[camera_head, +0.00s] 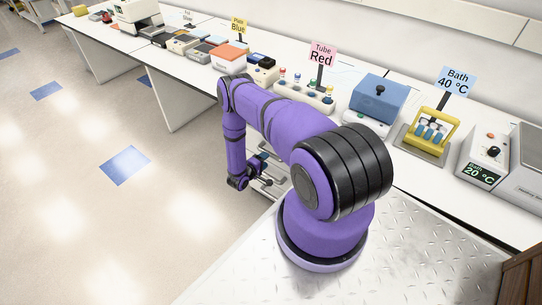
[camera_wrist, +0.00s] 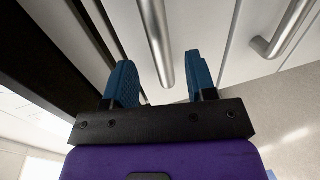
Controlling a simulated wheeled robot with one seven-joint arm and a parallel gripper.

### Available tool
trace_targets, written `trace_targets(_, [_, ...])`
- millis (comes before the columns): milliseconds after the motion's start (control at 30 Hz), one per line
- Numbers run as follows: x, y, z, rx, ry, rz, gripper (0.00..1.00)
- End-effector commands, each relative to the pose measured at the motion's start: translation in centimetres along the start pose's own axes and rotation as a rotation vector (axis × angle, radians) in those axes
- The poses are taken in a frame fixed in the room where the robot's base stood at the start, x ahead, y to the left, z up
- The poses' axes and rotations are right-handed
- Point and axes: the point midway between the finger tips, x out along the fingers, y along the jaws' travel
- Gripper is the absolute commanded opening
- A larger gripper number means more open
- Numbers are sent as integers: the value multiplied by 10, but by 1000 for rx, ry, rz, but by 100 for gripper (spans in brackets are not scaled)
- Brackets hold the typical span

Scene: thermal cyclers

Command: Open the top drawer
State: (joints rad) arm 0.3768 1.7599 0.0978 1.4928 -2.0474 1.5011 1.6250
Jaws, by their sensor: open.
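My gripper (camera_wrist: 162,84) is open, with two blue ridged fingers spread apart in the wrist view. A metal bar handle (camera_wrist: 157,40) on a pale drawer front runs down into the gap between the fingers. No contact between fingers and handle shows. A second bar handle (camera_wrist: 282,30) is on another pale front to the right. I cannot tell from this close view which one belongs to the top drawer. In the head view my gripper (camera_head: 264,169) is low beside the bench front, near metal handles (camera_head: 272,183); my arm hides most of the drawers.
The white bench holds a blue-lidded device (camera_head: 378,97), a yellow rack (camera_head: 430,130), a tube rack (camera_head: 304,92) and a water bath control (camera_head: 484,157). A dark strip (camera_wrist: 45,60) runs along the left in the wrist view. The floor (camera_head: 90,220) left of the arm is clear.

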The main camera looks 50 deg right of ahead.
Motion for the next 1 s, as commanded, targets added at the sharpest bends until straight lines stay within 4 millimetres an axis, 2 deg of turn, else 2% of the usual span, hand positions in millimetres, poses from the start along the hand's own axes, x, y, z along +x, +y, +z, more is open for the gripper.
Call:
trace_targets(100, [22,0,1,3,-4,1,51])
trace_targets(333, [50,0,0,1,-2,1,51])
trace_targets(500, [57,0,0,0,-1,0,51])
trace_targets(767, [57,0,0,0,-1,0,51])
trace_targets(900, [57,0,0,0,-1,0,19])
trace_targets(1000, [57,0,0,0,-1,0,0])
